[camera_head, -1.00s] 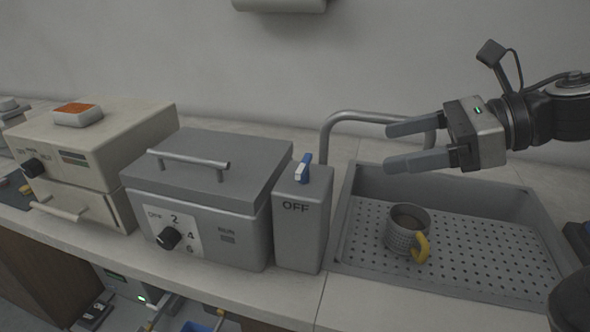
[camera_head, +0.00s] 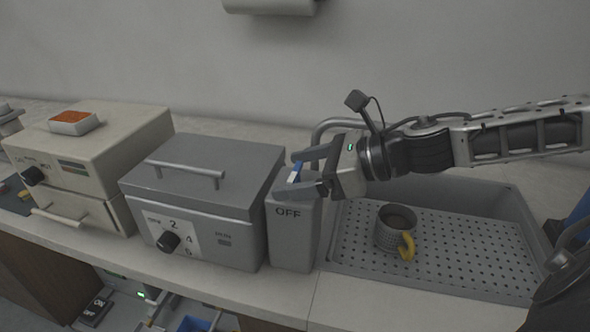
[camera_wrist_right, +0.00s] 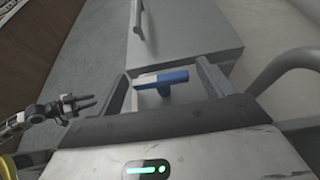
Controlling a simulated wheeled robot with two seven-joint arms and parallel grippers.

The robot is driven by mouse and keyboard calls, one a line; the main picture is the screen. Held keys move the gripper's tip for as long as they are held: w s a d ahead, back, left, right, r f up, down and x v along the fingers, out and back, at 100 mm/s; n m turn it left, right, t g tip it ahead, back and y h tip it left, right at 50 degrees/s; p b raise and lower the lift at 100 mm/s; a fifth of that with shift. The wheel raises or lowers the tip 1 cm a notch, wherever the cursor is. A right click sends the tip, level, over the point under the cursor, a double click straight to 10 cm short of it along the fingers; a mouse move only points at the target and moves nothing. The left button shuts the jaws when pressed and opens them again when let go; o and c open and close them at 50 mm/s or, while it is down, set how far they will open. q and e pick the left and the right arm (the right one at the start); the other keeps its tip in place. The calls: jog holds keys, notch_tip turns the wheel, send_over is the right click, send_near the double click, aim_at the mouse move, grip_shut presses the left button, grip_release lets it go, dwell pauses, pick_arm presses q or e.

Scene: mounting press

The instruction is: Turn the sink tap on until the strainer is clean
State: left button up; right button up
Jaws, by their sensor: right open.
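The tap lever (camera_head: 295,173), blue with a white end, sits on top of a grey box (camera_head: 290,240) marked OFF. My right gripper (camera_head: 293,172) is open, with one finger on each side of the lever; the wrist view shows the lever (camera_wrist_right: 163,78) between the fingers. I cannot tell whether they touch it. The strainer (camera_head: 390,236), a grey perforated cup with a yellow handle, stands upright in the sink with brown matter inside. The curved spout (camera_head: 318,129) is partly hidden behind my gripper. My left gripper (camera_wrist_right: 75,108) shows small in the wrist view; its jaw opening is unclear.
The grey sink (camera_head: 490,200) has a perforated floor, clear around the strainer. Left of the OFF box stands a grey lidded press (camera_head: 200,200) with a handle and dial. Further left is a beige oven (camera_head: 100,150) with an orange-topped block (camera_head: 73,122) on it.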

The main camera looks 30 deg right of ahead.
jog(key=shift+w+a+f, duration=0.2)
jog(key=shift+w, duration=0.1)
jog(key=shift+c, duration=0.3)
jog(key=c, duration=0.9)
jog(key=shift+c, duration=0.2)
